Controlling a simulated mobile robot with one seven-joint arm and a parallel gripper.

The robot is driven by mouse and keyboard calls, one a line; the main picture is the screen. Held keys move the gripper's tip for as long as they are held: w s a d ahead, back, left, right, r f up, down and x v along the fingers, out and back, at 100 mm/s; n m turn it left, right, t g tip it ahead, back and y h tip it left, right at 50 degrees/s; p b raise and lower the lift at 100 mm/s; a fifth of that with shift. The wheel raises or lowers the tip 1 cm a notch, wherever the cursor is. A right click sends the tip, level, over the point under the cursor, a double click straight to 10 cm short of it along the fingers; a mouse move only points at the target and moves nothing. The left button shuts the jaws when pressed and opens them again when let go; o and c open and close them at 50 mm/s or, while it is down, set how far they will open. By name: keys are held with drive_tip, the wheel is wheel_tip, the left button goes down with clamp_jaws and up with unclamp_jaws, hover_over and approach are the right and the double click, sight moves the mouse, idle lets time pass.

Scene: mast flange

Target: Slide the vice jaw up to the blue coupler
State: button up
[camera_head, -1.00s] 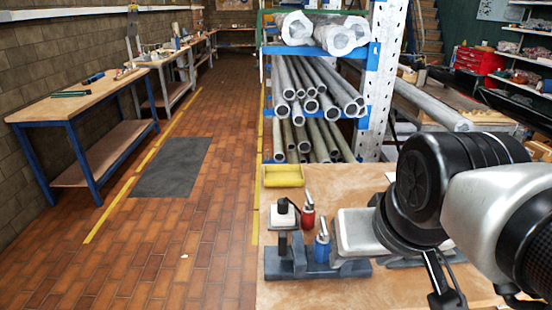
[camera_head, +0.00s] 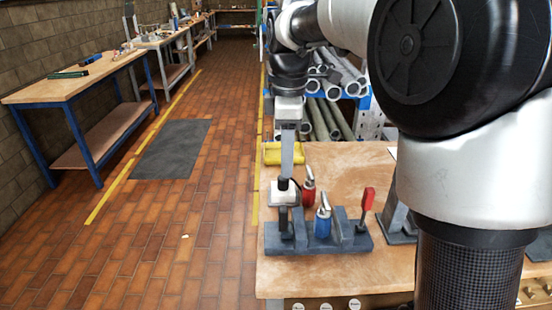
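The blue coupler (camera_head: 322,223) stands upright with a pale angled top, between grey upright plates of a blue-grey vice (camera_head: 322,246). The plate to its right (camera_head: 344,226) looks like a jaw; which plate slides I cannot tell. A lever with a red handle (camera_head: 366,201) rises at the vice's right end, and a black post (camera_head: 286,222) stands at its left end. My gripper (camera_head: 287,174) points down above the vice's left end, apart from the coupler. Its fingers overlap in side view, so their opening is hidden. The fingertips end near a black-topped white block (camera_head: 282,194).
A red coupler (camera_head: 308,188) stands behind the blue one. A yellow tray (camera_head: 285,154) lies at the bench's back left edge. Grey fixtures (camera_head: 398,222) stand right of the vice, partly hidden by my arm. The wooden bench (camera_head: 310,277) is clear in front.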

sight(283, 209)
drive_tip(key=shift+n, duration=0.4)
drive_tip(key=f+b, duration=0.1)
drive_tip(key=f, duration=0.5)
drive_tip(key=f+b, duration=0.1)
drive_tip(key=f, duration=0.5)
drive_tip(key=f+b, duration=0.1)
drive_tip(key=f, duration=0.5)
drive_tip(key=shift+w+a, duration=0.3)
drive_tip(key=shift+w, duration=0.05)
drive_tip(key=shift+c, duration=0.5)
drive_tip(key=c, duration=0.9)
drive_tip(key=shift+o, duration=0.2)
drive_tip(key=shift+d+p, duration=0.4)
drive_tip(key=shift+d, duration=2.2)
drive_tip(key=o, duration=1)
drive_tip(key=shift+d, duration=0.1)
drive_tip(key=shift+c, duration=0.2)
